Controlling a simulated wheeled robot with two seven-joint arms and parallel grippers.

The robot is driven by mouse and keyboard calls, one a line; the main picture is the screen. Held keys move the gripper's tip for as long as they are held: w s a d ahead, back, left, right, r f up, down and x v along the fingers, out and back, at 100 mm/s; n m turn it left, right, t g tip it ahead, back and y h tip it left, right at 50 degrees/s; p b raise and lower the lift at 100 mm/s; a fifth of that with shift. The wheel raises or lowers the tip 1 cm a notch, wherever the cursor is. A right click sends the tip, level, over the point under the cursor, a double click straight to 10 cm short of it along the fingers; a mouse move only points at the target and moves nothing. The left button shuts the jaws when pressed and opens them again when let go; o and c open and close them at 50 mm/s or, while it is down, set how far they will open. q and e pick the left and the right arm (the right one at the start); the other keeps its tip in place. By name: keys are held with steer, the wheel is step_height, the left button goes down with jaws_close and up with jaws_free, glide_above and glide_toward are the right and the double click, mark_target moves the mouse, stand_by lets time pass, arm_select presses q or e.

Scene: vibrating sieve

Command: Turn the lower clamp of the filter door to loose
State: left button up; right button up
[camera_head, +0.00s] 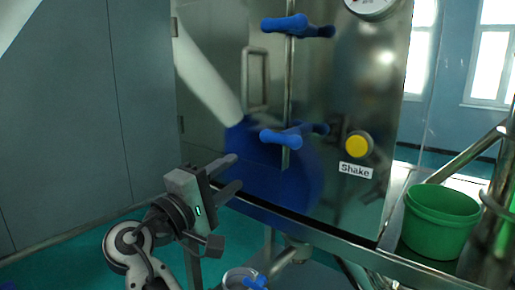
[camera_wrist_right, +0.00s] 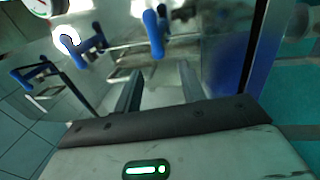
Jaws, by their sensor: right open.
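The lower clamp (camera_head: 281,137) is a blue T-shaped handle on the metal filter door (camera_head: 222,112), to the left of the yellow button. The upper clamp (camera_head: 284,24) is a similar blue handle above it. My right gripper (camera_head: 236,173) is open and empty, below and left of the lower clamp and apart from it. In the right wrist view my right gripper (camera_wrist_right: 160,88) shows two parted fingers with nothing between them. Blue handles (camera_wrist_right: 155,32) show beyond the fingers there; I cannot tell for sure which are reflections. My left gripper is out of view.
A yellow button (camera_head: 358,145) sits above a "Shake" label (camera_head: 356,170). A gauge (camera_head: 371,6) is at the top. A green bucket (camera_head: 440,222) is at right. Grey panels (camera_head: 70,110) are at left.

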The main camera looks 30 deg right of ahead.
mark_target(277, 142)
steer(key=p+x, duration=0.1)
steer(key=x, duration=0.3)
steer(key=p+x, duration=0.1)
steer(key=x, duration=0.4)
steer(key=s+r+p+x, duration=0.1)
steer(key=p+x, duration=0.1)
steer(key=x, duration=0.3)
steer(key=shift+d+r, duration=0.1)
steer(key=shift+d, duration=0.15)
steer(key=shift+w+d, duration=0.2)
steer(key=shift+d, duration=0.25)
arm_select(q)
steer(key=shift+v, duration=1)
arm_select(e)
steer(key=shift+d, duration=0.1)
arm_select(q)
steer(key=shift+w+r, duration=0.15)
arm_select(e)
jaws_close()
